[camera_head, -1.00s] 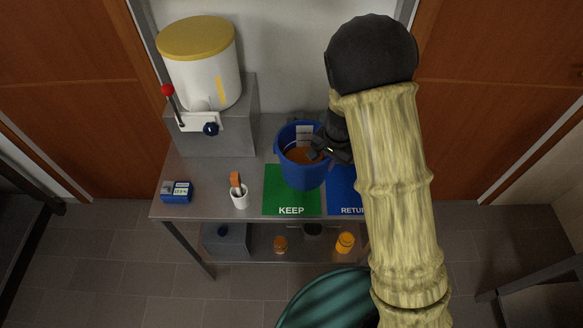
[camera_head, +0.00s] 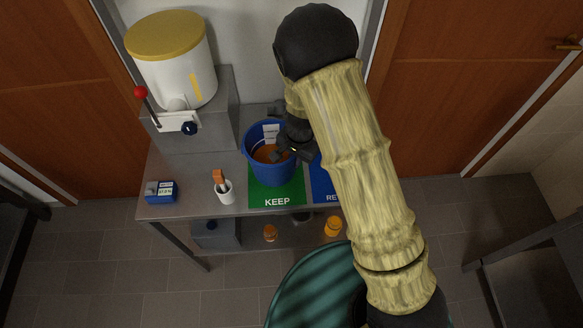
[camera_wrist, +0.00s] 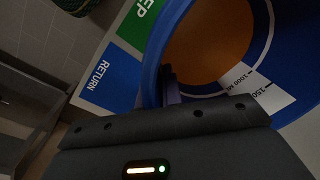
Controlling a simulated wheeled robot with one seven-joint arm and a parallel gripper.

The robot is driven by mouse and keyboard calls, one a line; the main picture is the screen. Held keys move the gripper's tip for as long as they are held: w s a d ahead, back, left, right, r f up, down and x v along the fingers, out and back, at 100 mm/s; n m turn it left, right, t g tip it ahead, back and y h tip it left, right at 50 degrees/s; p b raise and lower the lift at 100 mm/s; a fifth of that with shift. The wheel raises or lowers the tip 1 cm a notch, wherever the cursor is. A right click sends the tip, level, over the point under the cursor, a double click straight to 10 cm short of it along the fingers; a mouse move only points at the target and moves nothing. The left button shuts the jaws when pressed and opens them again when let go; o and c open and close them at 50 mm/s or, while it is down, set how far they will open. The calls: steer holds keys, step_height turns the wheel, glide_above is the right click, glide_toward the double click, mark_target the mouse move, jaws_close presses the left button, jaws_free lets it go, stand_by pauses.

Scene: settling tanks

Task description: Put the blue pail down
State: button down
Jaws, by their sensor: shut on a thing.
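The blue pail (camera_head: 273,172) has orange-brown contents and a white graduated label inside. It is upright over the green KEEP mat (camera_head: 277,199) on the metal table; I cannot tell whether its base touches the mat. My gripper (camera_head: 290,152) is shut on the right side of the pail's rim. In the wrist view, the pail's rim (camera_wrist: 156,60) runs down to my jaws (camera_wrist: 172,88), and the contents fill the upper right. The blue RETURN mat (camera_head: 323,184) lies right of the green one, partly hidden by my arm.
A white tank with a yellow lid (camera_head: 172,60) stands on a grey block at the back left, with a red-knobbed lever. A white cup (camera_head: 224,191) and a small blue meter (camera_head: 161,191) stand left of the mats. Orange jars (camera_head: 333,226) sit on the lower shelf.

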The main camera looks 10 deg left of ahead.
steer(key=shift+w+d+f, duration=0.15)
steer(key=shift+f, duration=0.4)
steer(key=shift+f+p, duration=0.35)
steer(key=shift+f, duration=1.65)
steer(key=shift+f, duration=0.2)
steer(key=c, duration=1.6)
jaws_free()
steer(key=shift+r, duration=0.1)
steer(key=shift+o, duration=0.2)
